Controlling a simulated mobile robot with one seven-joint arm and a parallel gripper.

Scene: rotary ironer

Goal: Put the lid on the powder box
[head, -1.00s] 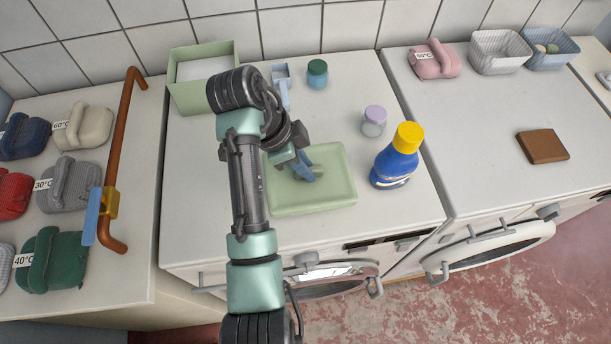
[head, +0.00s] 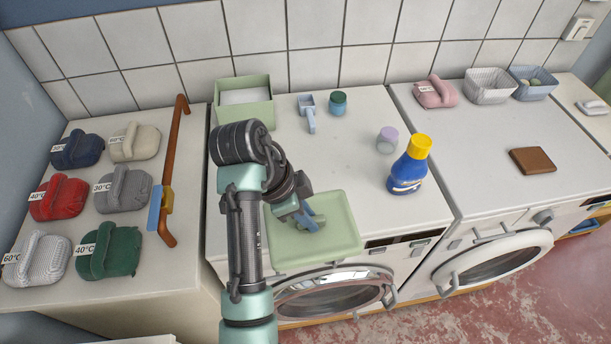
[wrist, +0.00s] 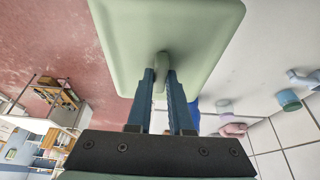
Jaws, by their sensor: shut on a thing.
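The pale green lid (head: 332,240) is a flat rectangle near the front edge of the left washing machine top in the head view. My gripper (head: 308,220) is above it, with its blue fingers shut on the knob in the lid's middle. In the wrist view the lid (wrist: 205,40) spreads beyond my gripper (wrist: 161,82), and the knob sits between the fingertips. The light green powder box (head: 263,113) stands open at the back left of the same top, with white powder (head: 246,96) inside.
A blue-grey scoop (head: 308,112), a teal-lidded jar (head: 338,104), a lilac-capped jar (head: 387,140) and a blue bottle with yellow cap (head: 407,170) stand behind and right of the lid. A copper pipe (head: 174,160) lies left. Several folded cloths cover the left counter.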

